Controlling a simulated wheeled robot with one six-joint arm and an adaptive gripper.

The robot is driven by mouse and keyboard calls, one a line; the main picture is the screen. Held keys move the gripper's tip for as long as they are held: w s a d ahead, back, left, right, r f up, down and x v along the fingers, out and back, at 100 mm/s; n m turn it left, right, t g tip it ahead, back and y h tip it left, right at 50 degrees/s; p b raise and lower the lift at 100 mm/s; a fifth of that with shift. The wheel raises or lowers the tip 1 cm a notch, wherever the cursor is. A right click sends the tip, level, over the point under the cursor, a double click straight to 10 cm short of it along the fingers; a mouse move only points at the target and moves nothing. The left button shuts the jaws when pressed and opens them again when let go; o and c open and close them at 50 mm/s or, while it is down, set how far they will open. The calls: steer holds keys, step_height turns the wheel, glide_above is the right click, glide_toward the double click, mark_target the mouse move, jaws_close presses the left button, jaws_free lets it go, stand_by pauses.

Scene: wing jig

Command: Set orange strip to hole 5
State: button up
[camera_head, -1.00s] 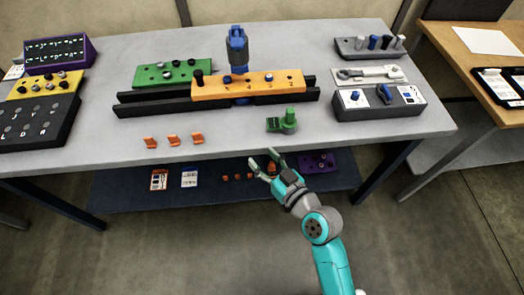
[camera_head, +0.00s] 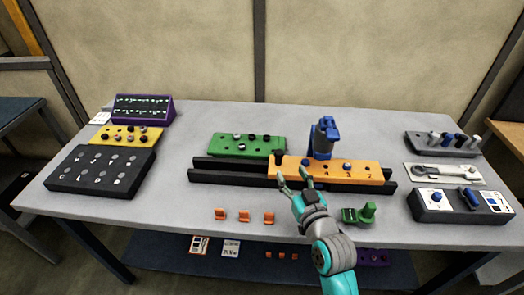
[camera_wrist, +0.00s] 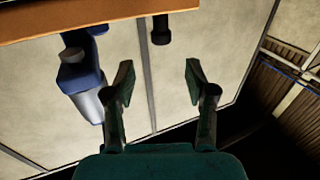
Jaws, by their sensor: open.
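The orange strip (camera_head: 330,172) lies along the black rail, with several numbered marks and pegs on its face. A black knob (camera_head: 277,158) stands at its left end. In the wrist view the strip's orange edge (camera_wrist: 60,18) crosses the top left, with a black knob (camera_wrist: 161,30) near its right end. My gripper (camera_head: 295,179) is open and empty, in front of the strip's left part in the head view. Its spread fingers also show in the wrist view (camera_wrist: 158,84), with nothing between them. I cannot tell whether a finger touches the strip. Hole 5 is not readable.
A blue clamp (camera_head: 323,138) stands behind the strip. The black rail (camera_head: 225,176) runs along the table under it. A green block (camera_head: 246,145) lies behind, a green fixture (camera_head: 359,214) at front right. Orange pieces (camera_head: 244,216) lie at the front.

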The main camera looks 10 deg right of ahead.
mark_target(281, 156)
steer(key=w, duration=0.6)
steer(key=w+a, duration=0.1)
steer(key=w, duration=0.3)
jaws_close()
